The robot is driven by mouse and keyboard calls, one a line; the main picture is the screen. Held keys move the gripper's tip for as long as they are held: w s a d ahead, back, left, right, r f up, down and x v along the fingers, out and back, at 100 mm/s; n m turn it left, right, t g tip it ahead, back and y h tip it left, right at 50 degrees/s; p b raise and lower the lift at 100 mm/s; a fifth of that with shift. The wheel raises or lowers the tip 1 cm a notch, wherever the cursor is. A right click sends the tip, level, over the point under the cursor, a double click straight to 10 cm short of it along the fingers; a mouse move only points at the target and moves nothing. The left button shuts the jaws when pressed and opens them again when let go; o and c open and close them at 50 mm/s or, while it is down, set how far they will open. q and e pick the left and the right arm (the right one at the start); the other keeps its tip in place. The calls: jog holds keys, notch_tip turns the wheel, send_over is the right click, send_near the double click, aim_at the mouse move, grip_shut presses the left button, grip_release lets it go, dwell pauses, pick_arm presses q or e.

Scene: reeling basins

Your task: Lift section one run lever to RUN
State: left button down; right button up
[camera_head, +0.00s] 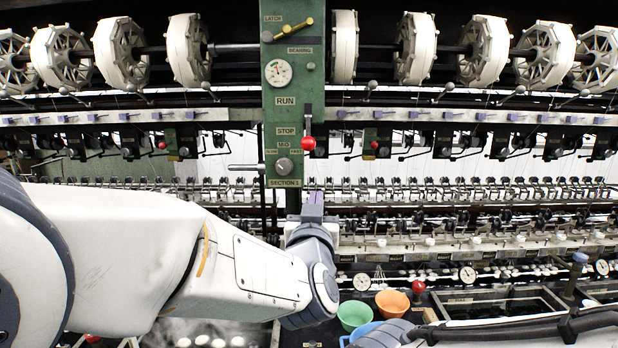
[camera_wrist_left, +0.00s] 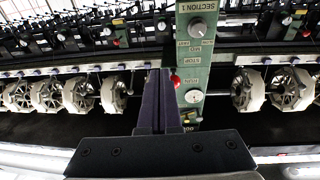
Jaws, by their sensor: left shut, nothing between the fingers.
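The section one panel (camera_head: 293,85) is a green upright plate with RUN above STOP and a SECTION 1 label at its foot. The run lever's red ball knob (camera_head: 308,143) is at its right edge, just below STOP level, with a dark stem above it. My left gripper (camera_head: 313,203) is shut and empty, below the knob in the head view and apart from it. In the left wrist view, where the panel appears upside down, the red knob (camera_wrist_left: 175,80) shows beside the shut fingers (camera_wrist_left: 160,78), partly hidden by them; contact cannot be told.
A speed dial (camera_head: 282,168) sits low on the panel, with a thin rod to its left. White reels (camera_head: 187,50) line the shaft above. Other red knobs (camera_head: 374,145) stand along the machine. Green (camera_head: 354,315) and orange (camera_head: 392,303) bowls are below.

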aim_at(308, 142)
pick_arm(q)
jog(key=w+a+r+n+y+p, duration=0.1)
jog(key=w+r+p, duration=0.3)
jog(key=w, duration=0.8)
jog(key=shift+a+r+t+y, duration=0.2)
jog(key=shift+r+t+y, duration=0.1)
jog(key=shift+t, duration=0.1)
jog(key=shift+w, duration=0.1)
jog(key=shift+r, duration=0.45)
jog(key=shift+s+r+p, duration=0.25)
jog(key=shift+r+p, duration=0.35)
jog(key=shift+r, duration=0.35)
jog(key=shift+s+r+p, duration=0.25)
jog(key=shift+r+p, duration=0.35)
jog(key=shift+r, duration=0.35)
